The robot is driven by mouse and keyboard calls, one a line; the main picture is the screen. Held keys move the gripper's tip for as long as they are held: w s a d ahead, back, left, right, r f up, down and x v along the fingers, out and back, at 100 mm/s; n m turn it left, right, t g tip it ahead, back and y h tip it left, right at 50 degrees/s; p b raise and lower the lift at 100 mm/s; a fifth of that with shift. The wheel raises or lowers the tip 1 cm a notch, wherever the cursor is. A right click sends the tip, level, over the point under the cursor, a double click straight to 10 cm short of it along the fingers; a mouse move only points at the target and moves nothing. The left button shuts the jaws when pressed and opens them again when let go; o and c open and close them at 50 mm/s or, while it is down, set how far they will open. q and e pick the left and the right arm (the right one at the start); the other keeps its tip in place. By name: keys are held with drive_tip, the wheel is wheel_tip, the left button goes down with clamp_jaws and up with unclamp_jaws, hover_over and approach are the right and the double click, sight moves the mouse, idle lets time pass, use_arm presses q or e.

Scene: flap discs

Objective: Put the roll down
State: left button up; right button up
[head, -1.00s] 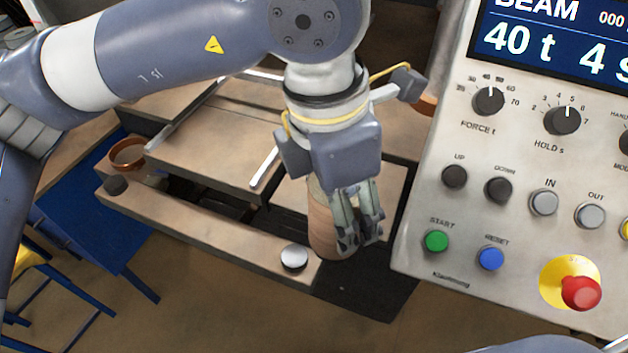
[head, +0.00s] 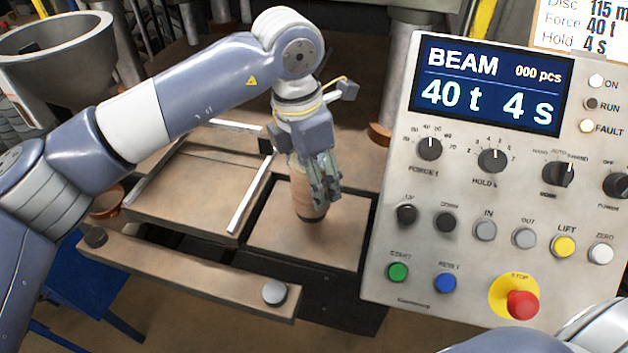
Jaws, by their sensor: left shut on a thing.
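The roll (head: 306,195) is a light brown upright cylinder with a dark lower edge, in the middle of the head view. It is over the flat brown plate (head: 340,232) beside the control panel. I cannot tell whether its base touches the plate. My left gripper (head: 328,192) points down and is shut on the roll, its fingers covering the roll's right side. My right gripper is not in view; only part of my right arm shows at the lower right corner.
The control panel (head: 480,180) with knobs, buttons and a red stop button (head: 522,304) stands close on the right. A railed tray (head: 185,205) lies left of the plate. A front bar (head: 190,275) with round knobs runs below. A grey hopper (head: 60,60) is at upper left.

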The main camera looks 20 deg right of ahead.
use_arm(q)
drive_tip(key=shift+w+f+p, duration=0.1)
drive_tip(key=shift+f+p, duration=0.35)
drive_tip(key=shift+p, duration=0.05)
wheel_tip(320, 180, down, 2)
drive_tip(key=shift+f+p, duration=0.25)
drive_tip(key=shift+p, duration=0.35)
drive_tip(key=shift+f, duration=0.1)
drive_tip(key=shift+f+b, duration=0.1)
drive_tip(key=shift+b, duration=0.2)
drive_tip(key=o, duration=1.4)
